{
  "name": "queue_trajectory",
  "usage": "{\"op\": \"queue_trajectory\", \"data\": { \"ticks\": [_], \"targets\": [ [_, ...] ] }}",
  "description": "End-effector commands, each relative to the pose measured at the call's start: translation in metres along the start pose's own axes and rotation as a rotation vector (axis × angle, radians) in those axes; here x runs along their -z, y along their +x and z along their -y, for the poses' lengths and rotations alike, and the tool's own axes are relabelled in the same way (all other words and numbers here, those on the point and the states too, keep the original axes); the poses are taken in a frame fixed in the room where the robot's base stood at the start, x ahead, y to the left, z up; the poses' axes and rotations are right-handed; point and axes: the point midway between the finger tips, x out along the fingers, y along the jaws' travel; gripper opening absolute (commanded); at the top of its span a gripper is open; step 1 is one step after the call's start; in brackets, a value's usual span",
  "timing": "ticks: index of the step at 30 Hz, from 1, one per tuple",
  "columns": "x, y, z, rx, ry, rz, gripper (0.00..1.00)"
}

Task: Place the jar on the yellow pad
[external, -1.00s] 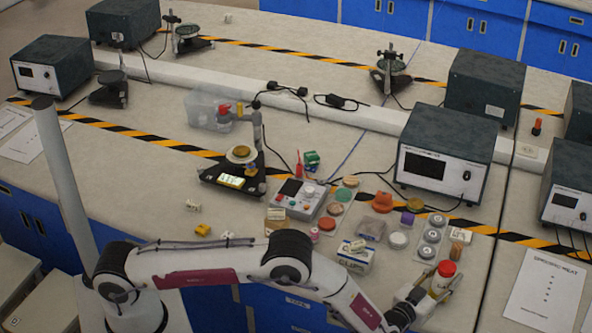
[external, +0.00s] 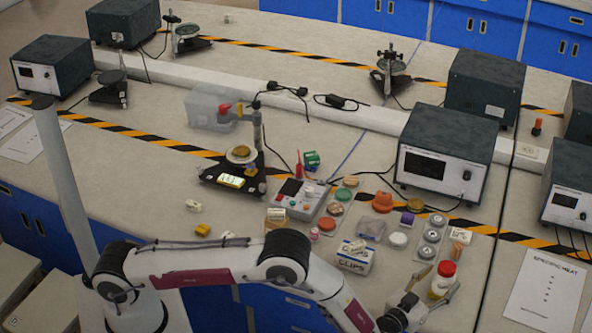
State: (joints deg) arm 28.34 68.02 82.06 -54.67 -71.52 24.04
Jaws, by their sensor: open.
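A jar with a red lid and yellowish body (external: 441,286) stands upright near the front right edge of the bench. My gripper (external: 436,284) is open, reaching in from the lower left, with its fingers to either side of the jar. I cannot tell whether either finger touches it. A smaller yellow item (external: 202,230) lies nearer the front edge; I cannot tell for sure which one is the yellow pad.
A CLIPS box (external: 354,259), a grey device with buttons (external: 300,198), an orange knob-like piece (external: 382,202) and several small lidded containers crowd the bench left of the jar. A large meter (external: 446,155) stands behind. A printed sheet (external: 545,290) lies right. The bench's front left is mostly clear.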

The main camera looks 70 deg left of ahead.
Motion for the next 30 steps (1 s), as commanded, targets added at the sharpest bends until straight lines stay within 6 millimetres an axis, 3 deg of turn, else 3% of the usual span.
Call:
{"op": "queue_trajectory", "data": {
  "ticks": [18,30],
  "targets": [
    [0.0,-0.08,-0.001,0.0,0.0,0.0,0.55],
    [0.0,-0.089,0.0,0.001,0.0,-0.001,0.55]
  ]
}}
